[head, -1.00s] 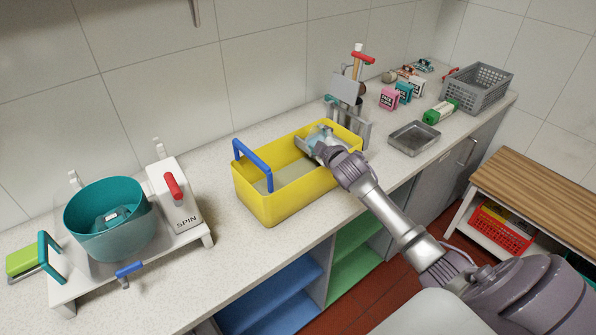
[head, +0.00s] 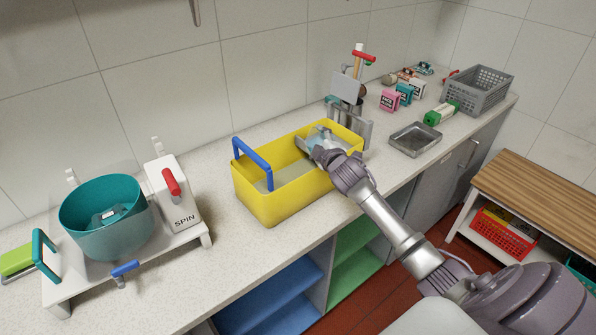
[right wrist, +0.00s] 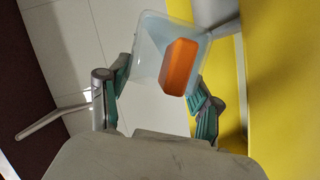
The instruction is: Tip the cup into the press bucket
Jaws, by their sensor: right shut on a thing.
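The cup is pale blue and see-through; in the right wrist view the cup (right wrist: 150,42) shows an orange block (right wrist: 179,66) inside it. My right gripper (head: 312,143) is shut on the cup, over the right part of the yellow bucket (head: 270,206) in the head view. The cup (head: 321,134) is partly hidden there by the fingers. The yellow bucket has a blue handle (head: 253,164) and grey press plates (head: 352,126) at its right end. Its left part looks pale and flat inside. In the wrist view its yellow wall (right wrist: 285,90) is at the right. My left gripper is not in view.
A teal bucket (head: 104,235) stands on a white stand beside a SPIN box (head: 177,200) at the left. A metal tray (head: 415,139), small boxes and a grey basket (head: 477,90) are at the right. The counter around the yellow bucket is mostly clear.

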